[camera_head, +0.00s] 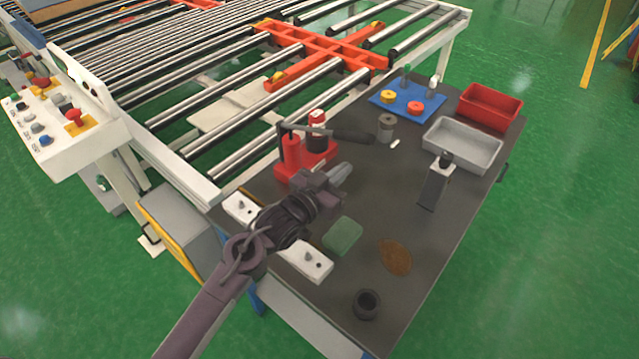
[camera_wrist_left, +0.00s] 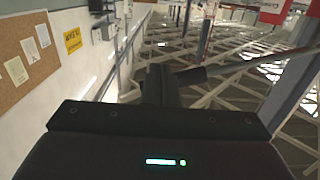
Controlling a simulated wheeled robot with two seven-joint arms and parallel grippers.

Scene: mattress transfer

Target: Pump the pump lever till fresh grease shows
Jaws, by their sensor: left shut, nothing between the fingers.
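A red pump (camera_head: 292,155) stands on the dark workbench, with a red base and a red-and-white canister (camera_head: 317,120) beside its post. Its pump lever (camera_head: 348,134) runs from the post to the right and ends in a thick dark grip. My left gripper (camera_head: 343,174) is shut and empty, in front of and below the lever in the head view, apart from the grip. Its dark fingers (camera_wrist_left: 160,86) also show together in the left wrist view. I cannot make out fresh grease. My right gripper is out of view.
The workbench (camera_head: 440,245) also holds a green pad (camera_head: 343,235), a brown patch (camera_head: 395,257), a dark cup (camera_head: 367,303), a grey tray (camera_head: 463,146), a red bin (camera_head: 490,107) and a blue board (camera_head: 408,102). A roller conveyor (camera_head: 215,110) adjoins behind and left.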

